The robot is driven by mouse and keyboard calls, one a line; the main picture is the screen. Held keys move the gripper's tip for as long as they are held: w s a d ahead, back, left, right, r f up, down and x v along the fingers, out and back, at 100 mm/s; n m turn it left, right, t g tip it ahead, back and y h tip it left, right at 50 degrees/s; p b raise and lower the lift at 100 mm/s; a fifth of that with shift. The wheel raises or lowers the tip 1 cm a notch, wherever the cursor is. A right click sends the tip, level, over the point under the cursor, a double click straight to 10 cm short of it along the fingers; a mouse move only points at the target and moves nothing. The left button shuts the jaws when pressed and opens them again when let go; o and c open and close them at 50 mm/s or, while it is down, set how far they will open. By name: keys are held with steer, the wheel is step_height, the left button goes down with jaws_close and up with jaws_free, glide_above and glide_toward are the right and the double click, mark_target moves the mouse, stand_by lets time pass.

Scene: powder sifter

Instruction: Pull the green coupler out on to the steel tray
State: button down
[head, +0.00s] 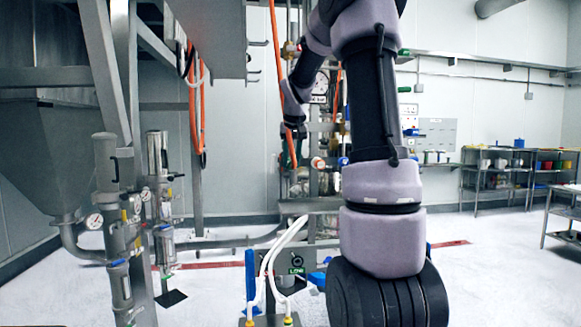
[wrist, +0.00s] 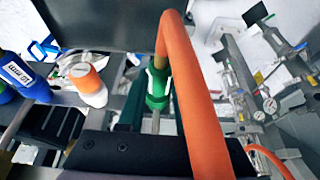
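The green coupler (wrist: 157,88) shows near the middle of the wrist view, with a thick orange hose (wrist: 190,85) arching in front of it and covering part of it. My gripper (head: 291,128) is at the pipework in the head view, close to an orange hose. In the wrist view a dark block with two bolts, which looks like part of my gripper, fills the lower middle below the coupler. A flat grey steel surface (head: 310,204), possibly the steel tray, lies below the gripper.
An orange-capped white fitting (wrist: 88,84) and a blue labelled fitting (wrist: 22,75) are left of the coupler. A pressure gauge (head: 321,83) is behind my arm. Steel pipes with gauges (head: 125,220) stand at left. Shelves (head: 512,170) are far right; open floor lies before them.

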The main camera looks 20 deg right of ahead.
mark_target(293, 167)
steer(key=shift+s+a, duration=0.3)
steer(key=shift+s, duration=0.65)
steer(key=shift+s+a, duration=0.25)
steer(key=shift+s, duration=0.7)
